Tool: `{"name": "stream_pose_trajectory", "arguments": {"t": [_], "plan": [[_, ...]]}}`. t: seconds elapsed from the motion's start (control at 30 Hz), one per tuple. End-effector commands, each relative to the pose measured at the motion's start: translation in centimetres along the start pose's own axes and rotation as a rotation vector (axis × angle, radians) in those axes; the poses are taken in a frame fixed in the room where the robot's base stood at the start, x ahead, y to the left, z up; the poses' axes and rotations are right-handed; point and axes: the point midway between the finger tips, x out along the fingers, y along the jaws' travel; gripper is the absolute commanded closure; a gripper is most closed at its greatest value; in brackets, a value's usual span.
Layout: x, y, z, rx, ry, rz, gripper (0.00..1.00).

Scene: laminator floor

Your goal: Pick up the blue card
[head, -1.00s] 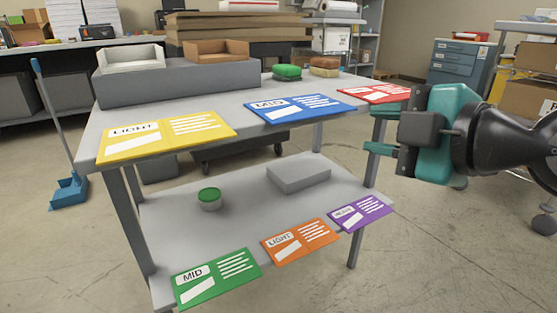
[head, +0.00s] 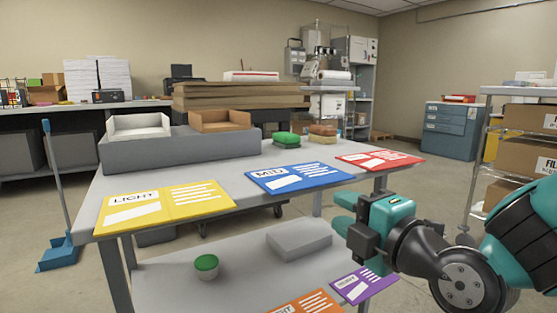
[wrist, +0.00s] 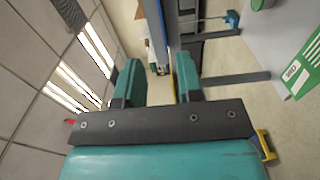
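The blue card (head: 297,177), marked MID, lies flat along the front edge of the grey table top (head: 248,203), between a yellow LIGHT card (head: 167,207) and a red card (head: 380,159). My gripper (head: 343,213) is to the right of the blue card and nearer the camera, apart from it in the picture. In the wrist view my gripper (wrist: 158,78) has its two teal fingers spread, with nothing held between them. I cannot make out the blue card for sure in the wrist view.
The lower shelf (head: 165,284) holds a green-lidded jar (head: 206,266), a grey block (head: 299,240), an orange card (head: 307,304) and a purple card (head: 363,284).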

Motion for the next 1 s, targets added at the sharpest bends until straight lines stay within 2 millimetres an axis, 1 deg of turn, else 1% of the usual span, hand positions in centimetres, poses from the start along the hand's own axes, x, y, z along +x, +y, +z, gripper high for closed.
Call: {"name": "stream_pose_trajectory", "arguments": {"t": [0.03,0.17,0.3,0.4,0.5,0.6,0.73,1.0], "plan": [[0.5,0.6,0.1,0.003,-0.001,-0.007,0.66],[1.4,0.6,0.3,0.006,-0.01,-0.007,0.66],[3.8,0.5,0.1,0.003,-0.009,-0.002,0.66],[5.2,0.4,0.2,0.004,-0.008,-0.002,0.66],[6.0,0.2,0.2,0.003,-0.009,0.0,0.66],[6.3,0.1,0.1,0.004,-0.009,0.0,0.66],[7.0,0.3,-0.1,0.004,-0.008,-0.002,0.66],[9.6,0.5,-0.9,0.004,-0.008,-0.002,0.66]]}}
